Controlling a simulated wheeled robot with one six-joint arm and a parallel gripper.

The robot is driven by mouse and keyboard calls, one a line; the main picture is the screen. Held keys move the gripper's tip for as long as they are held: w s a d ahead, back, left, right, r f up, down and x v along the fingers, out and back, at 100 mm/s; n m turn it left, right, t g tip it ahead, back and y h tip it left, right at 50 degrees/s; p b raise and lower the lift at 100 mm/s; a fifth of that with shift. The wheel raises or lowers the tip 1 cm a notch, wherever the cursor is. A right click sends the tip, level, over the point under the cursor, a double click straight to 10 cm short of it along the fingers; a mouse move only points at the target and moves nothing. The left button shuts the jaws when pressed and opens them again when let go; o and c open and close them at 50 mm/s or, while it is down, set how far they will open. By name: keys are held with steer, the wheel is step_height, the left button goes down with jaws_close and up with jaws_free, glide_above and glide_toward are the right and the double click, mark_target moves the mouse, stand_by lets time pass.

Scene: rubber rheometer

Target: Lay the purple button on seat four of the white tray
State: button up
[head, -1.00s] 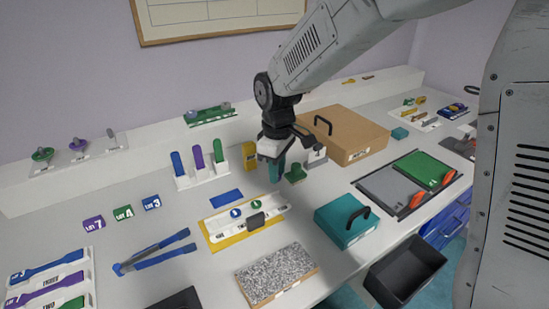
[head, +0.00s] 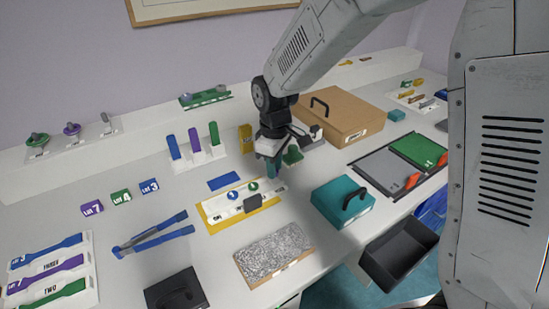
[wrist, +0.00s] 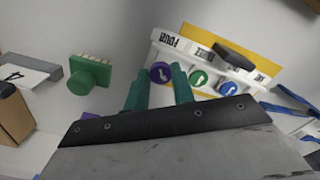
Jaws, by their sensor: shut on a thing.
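My gripper (wrist: 162,85) has teal fingers shut on the purple button (wrist: 160,73), which shows between their tips in the wrist view. The white tray (head: 219,211) lies on a yellow base on the bench. In the wrist view the button appears at the tray's end by the word FOUR (wrist: 170,40); I cannot tell whether it touches the tray. A green button (wrist: 198,79) and a blue button (wrist: 228,88) sit on the tray beside it. In the head view my gripper (head: 271,170) is over the tray's right end, and the purple button is hidden.
A dark block (head: 253,203) stands at the tray's front edge. A rack with upright coloured handles (head: 195,155) stands behind. A teal box (head: 342,202) and a speckled slab (head: 272,255) are in front.

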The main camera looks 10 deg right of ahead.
steer(key=shift+f, duration=0.3)
steer(key=shift+f, duration=0.8)
stand_by(0.3)
steer(key=o, duration=1)
steer(key=shift+o, duration=0.2)
steer(key=shift+r, duration=0.1)
step_height(320, 180, up, 8)
steer(key=shift+f, duration=0.2)
